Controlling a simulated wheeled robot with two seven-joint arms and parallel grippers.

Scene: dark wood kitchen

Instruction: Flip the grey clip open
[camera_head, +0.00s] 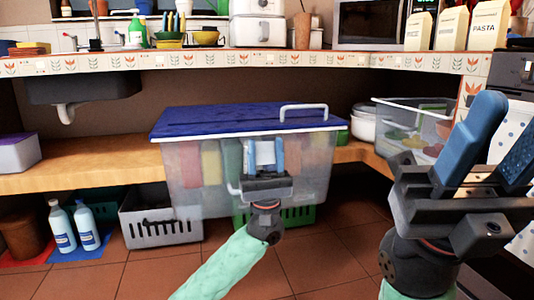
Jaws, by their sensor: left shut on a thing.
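A clear plastic box (200,190) with a blue lid (225,122) stands on the low wooden shelf, its lid on. A pale grey clip (231,188) is on the front face, partly hidden by my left gripper. My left gripper (265,153) is at the front of the box, just below the lid edge, shut on the grey clip, with a pale piece between its blue fingers. Another pale, loop-shaped clip (303,107) stands up at the lid's right part. My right gripper (508,125) is open and empty at the right, close to the camera.
A second clear box (383,128) and a white pot (363,122) stand right of the blue-lidded box. A grey crate (160,228) and two bottles (62,227) are on the floor. The tiled counter (190,59) overhangs the shelf. Floor in front is open.

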